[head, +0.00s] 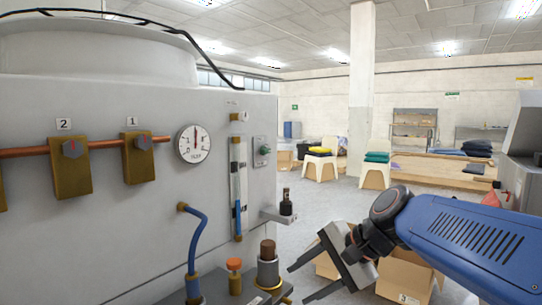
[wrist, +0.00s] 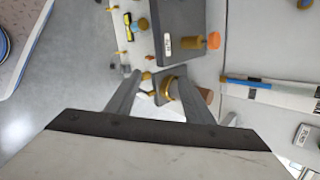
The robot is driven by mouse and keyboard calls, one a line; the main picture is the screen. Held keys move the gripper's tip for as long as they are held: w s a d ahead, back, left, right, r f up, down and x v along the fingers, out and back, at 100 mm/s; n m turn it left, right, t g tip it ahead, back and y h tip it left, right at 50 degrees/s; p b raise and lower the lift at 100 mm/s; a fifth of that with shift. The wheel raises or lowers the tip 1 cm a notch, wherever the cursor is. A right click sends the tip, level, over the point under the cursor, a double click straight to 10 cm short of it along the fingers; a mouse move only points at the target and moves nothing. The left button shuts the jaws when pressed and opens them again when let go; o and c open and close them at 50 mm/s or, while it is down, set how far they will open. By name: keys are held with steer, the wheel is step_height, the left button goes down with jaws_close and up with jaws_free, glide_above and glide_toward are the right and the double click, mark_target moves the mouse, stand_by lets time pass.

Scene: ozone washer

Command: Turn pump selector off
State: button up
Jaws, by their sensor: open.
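A small grey plate with a dark green knob (head: 264,150) is on the right side of the machine's front in the head view; it may be the pump selector, but no label is readable. Two brass blocks marked 2 (head: 70,168) and 1 (head: 138,157) carry grey hexagonal knobs on a copper pipe. My gripper (head: 298,284) is open and empty at the lower right, below and to the right of the green knob and apart from it. In the wrist view my gripper (wrist: 160,85) shows two spread fingers, with a brass fitting (wrist: 171,90) seen between and beyond them.
A brass fitting with a brown cap (head: 267,252) and an orange knob (head: 234,265) stand low before the machine. A blue hose (head: 197,238), a gauge (head: 195,144) and a clear tube (head: 239,185) are close by. Cardboard boxes (head: 405,279) lie behind my arm.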

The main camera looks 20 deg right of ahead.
steer(key=w+d+r+m+t+y, duration=0.3)
steer(key=w+r+m, duration=0.5)
steer(key=w+r, duration=0.25)
steer(key=m+t+y, duration=0.2)
steer(key=m+t, duration=0.3)
steer(key=m, duration=0.3)
glide_toward(268, 150)
steer(key=x, duration=0.8)
steer(key=shift+w+a, duration=0.2)
steer(key=shift+w, duration=0.15)
steer(key=c, duration=1.1)
steer(key=shift+o, duration=0.2)
